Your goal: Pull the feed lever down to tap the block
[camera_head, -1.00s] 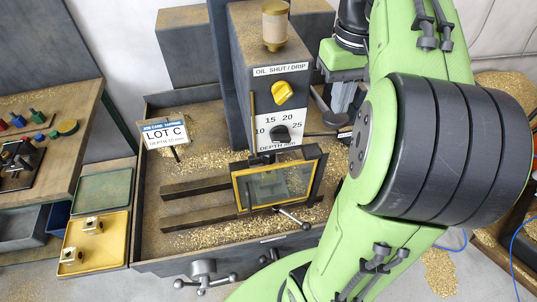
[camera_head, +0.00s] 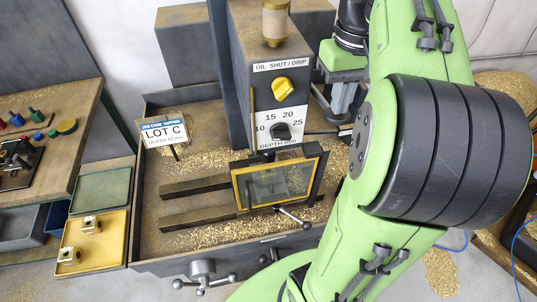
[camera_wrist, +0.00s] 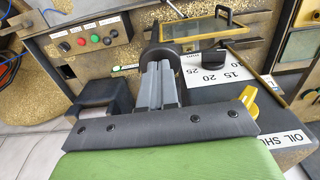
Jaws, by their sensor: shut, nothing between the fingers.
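The drill head (camera_head: 265,85) stands in the middle of the head view. Its front carries a yellow oil knob (camera_head: 283,88) and a dark depth knob (camera_head: 280,131) on a 10-to-25 scale. My gripper (camera_head: 343,103) is at the right side of the head, partly hidden by my arm. In the wrist view my gripper (camera_wrist: 158,85) is shut and empty, its fingers pointing towards a round black part (camera_wrist: 160,58). I cannot tell whether they touch it. A thin dark rod (camera_head: 320,97) shows beside the head; I cannot be sure it is the feed lever. The block is not clearly visible behind the framed guard (camera_head: 280,184).
A LOT C sign (camera_head: 164,132) stands at the left of the chip-covered machine bed. A yellow tray (camera_head: 110,246) with brass blocks lies further left. A button panel (camera_wrist: 88,40) shows in the wrist view. Vise handles (camera_head: 203,275) stick out in front.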

